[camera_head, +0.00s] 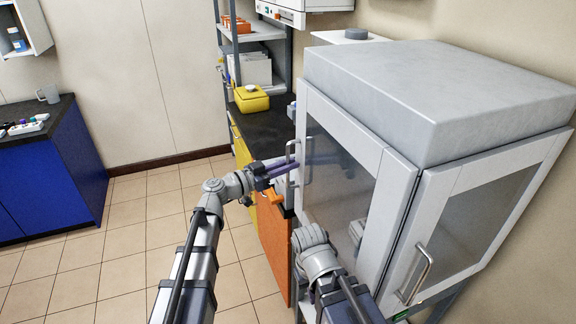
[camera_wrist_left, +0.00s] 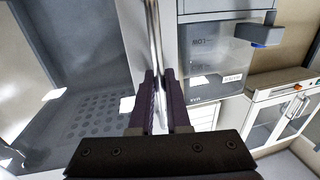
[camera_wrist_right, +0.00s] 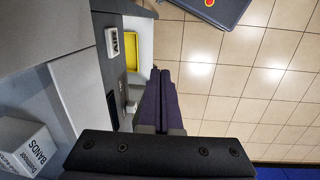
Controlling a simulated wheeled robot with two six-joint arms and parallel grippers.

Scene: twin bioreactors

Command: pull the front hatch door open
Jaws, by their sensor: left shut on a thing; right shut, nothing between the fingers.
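The hatch (camera_head: 430,100) is a large grey-white cabinet at the right of the head view. Its front door (camera_head: 340,190) has a white frame and a glass pane; I see no clear gap along its frame. My left gripper (camera_head: 289,167) is shut on the door's vertical metal bar handle (camera_head: 308,160). In the left wrist view the handle (camera_wrist_left: 154,40) stands between the dark fingers (camera_wrist_left: 160,105). My right gripper (camera_wrist_right: 160,98) is shut and empty in the right wrist view. In the head view my right wrist is low, close before the door, and its fingers are hidden.
A second glazed door with its own handle (camera_head: 420,270) is on the cabinet's right side. A dark counter with a yellow box (camera_head: 251,98) and a shelf rack (camera_head: 252,33) stand behind. A blue cabinet (camera_head: 50,170) is far left. The tiled floor (camera_head: 125,220) between is clear.

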